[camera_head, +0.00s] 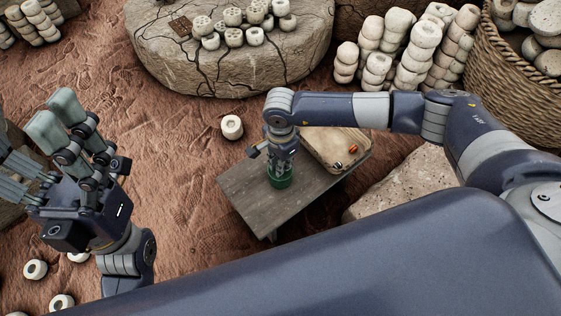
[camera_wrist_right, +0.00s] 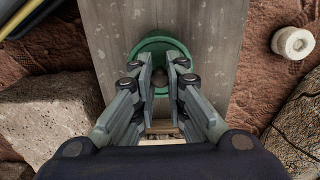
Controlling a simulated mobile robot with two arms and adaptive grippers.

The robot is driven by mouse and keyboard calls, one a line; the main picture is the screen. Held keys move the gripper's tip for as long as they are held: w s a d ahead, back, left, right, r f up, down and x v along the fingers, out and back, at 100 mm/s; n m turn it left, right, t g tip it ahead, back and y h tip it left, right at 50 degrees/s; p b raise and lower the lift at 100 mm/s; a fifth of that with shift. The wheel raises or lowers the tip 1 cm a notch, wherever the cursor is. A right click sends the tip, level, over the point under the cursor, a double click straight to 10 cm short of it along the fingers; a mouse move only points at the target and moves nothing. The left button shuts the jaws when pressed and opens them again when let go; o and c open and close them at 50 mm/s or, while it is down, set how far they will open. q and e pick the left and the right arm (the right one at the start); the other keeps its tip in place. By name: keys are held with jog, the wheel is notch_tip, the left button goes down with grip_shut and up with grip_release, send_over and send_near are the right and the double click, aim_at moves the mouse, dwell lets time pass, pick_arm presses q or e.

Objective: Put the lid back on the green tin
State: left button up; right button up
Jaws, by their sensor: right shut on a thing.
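The green tin (camera_head: 281,180) stands on a small grey wooden bench, right below my right gripper. In the right wrist view a round green rim (camera_wrist_right: 144,50) shows around the fingertips; I cannot tell whether it is the lid's or the tin's. My right gripper (camera_head: 281,160) points down and is shut on a small round knob (camera_wrist_right: 160,84), which looks like the lid's knob. The fingers hide much of the lid and tin, so I cannot tell whether the lid touches the tin. My left gripper (camera_head: 62,125) is open and empty, raised at the left, far from the bench.
The bench (camera_head: 244,193) also carries a wooden tray (camera_head: 330,141) with small items, beside the tin. A pale stone block (camera_head: 408,182) stands right of the bench. A white ring-shaped piece (camera_head: 232,127) lies on the ground behind it. A large stone slab (camera_head: 220,75) stands farther back.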

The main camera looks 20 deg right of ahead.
dwell(0.8)
jog(key=o, duration=0.7)
jog(key=o, duration=0.5)
